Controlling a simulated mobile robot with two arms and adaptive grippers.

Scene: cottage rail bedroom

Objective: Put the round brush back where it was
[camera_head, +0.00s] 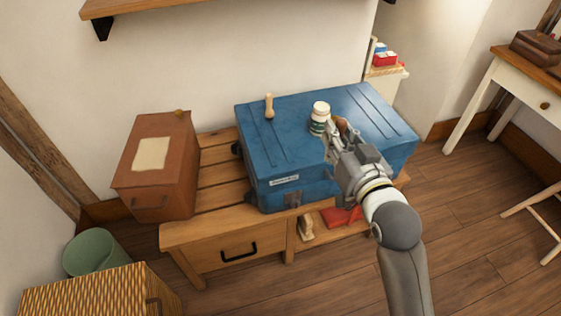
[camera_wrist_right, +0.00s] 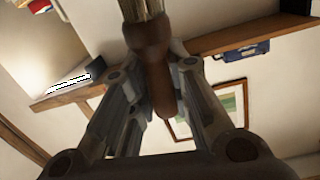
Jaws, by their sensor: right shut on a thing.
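My right gripper (camera_head: 335,131) is shut on the round brush, over the top of the blue trunk (camera_head: 290,130). In the right wrist view the brush (camera_wrist_right: 150,50) has a dark brown handle between the two fingers, and its pale bristles run off the top edge. In the head view only a small brown part of it (camera_head: 342,122) shows beside the fingers. I cannot tell whether the brush touches the trunk. My left gripper is out of view.
A white jar with a green label (camera_head: 320,113) stands on the trunk close to the fingers. A pale wooden peg-like object (camera_head: 269,106) stands farther left. The trunk rests on a wooden bench (camera_head: 215,165) beside a brown box (camera_head: 158,185). A wall shelf (camera_head: 140,7) is above.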

